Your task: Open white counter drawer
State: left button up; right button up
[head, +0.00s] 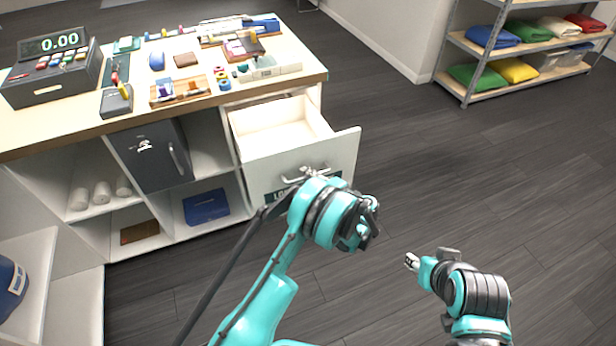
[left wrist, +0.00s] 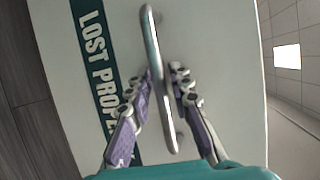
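The white counter drawer (head: 281,132) stands pulled well out from the counter, and its empty inside shows. Its front carries a metal bar handle (head: 306,173) and a dark green label reading "LOST PROPE…", partly hidden; the handle also shows in the left wrist view (left wrist: 156,60). My left gripper (head: 318,177) is at the handle. In the left wrist view its two purple-padded fingers (left wrist: 162,88) straddle the bar, with a visible gap on the left side. My right gripper (head: 430,259) is low at the right, away from the drawer; its finger opening is unclear.
The wooden countertop (head: 200,98) holds a cash register (head: 52,70) and several small items. A grey locked cabinet (head: 150,155) and open shelves sit left of the drawer. A rack with folded garments (head: 515,70) stands at the back right. The floor right of the drawer is clear.

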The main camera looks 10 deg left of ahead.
pick_arm(q)
jog(key=shift+d, duration=0.1)
jog(key=v, duration=1.1)
jog(key=shift+s+d, duration=0.25)
jog(key=shift+d, duration=0.1)
jog(key=s+a+r+n+g+h, duration=0.25)
jog(key=s+a+r+h, duration=0.4)
jog(key=a+r, duration=0.6)
jog(key=s+r+n+t+h, duration=0.1)
jog(key=s+n+h, duration=0.4)
jog(key=s, duration=1.5)
jog(key=shift+s+a+r+h, duration=0.25)
jog(key=shift+r+h, duration=0.4)
jog(key=shift+h, duration=0.2)
